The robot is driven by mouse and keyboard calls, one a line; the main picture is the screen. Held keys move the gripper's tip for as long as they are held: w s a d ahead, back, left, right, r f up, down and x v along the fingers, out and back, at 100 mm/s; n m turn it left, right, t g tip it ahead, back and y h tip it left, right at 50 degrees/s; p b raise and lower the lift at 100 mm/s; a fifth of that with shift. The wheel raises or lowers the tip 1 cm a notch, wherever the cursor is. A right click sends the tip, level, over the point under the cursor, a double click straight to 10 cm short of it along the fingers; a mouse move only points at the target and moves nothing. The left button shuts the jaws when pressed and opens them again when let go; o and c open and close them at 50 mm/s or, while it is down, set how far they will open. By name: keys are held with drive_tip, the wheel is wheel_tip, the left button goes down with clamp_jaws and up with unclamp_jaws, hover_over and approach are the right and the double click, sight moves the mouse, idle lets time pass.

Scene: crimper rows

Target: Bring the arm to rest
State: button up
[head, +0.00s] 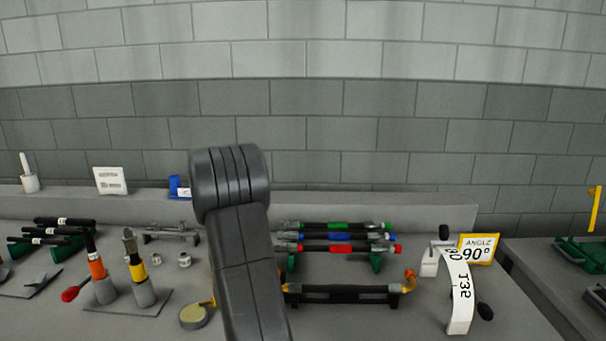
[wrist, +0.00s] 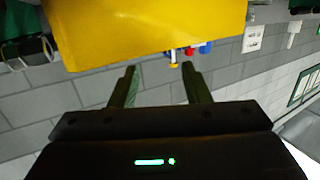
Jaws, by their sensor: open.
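My arm stands up in the middle of the head view, in front of the bench, with a rounded dark joint at its top. My gripper is out of the head view. In the wrist view my gripper (wrist: 159,70) shows two dark fingers spread apart with nothing between them. Beyond the fingertips are the grey block wall (wrist: 65,125) and a large yellow surface (wrist: 150,25) that I cannot identify. The fingers do not seem to touch anything.
The grey bench (head: 400,322) carries red, blue and green handled tools (head: 335,237), a black bar tool (head: 345,290), orange and yellow handled tools in holders (head: 97,268), a round yellow-rimmed disc (head: 194,317), a curved white scale (head: 461,295) and a yellow-edged angle sign (head: 480,246).

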drive_tip(key=r+v, duration=0.1)
drive_tip(key=v, duration=1.1)
drive_tip(key=x, duration=0.4)
drive_tip(key=f+x, duration=0.1)
drive_tip(key=x, duration=0.7)
drive_tip(key=shift+w+f, duration=0.1)
drive_tip(key=shift+f, duration=0.15)
wheel_tip(320, 180, up, 21)
drive_tip(key=p, duration=1.1)
drive_tip(key=shift+r, duration=0.1)
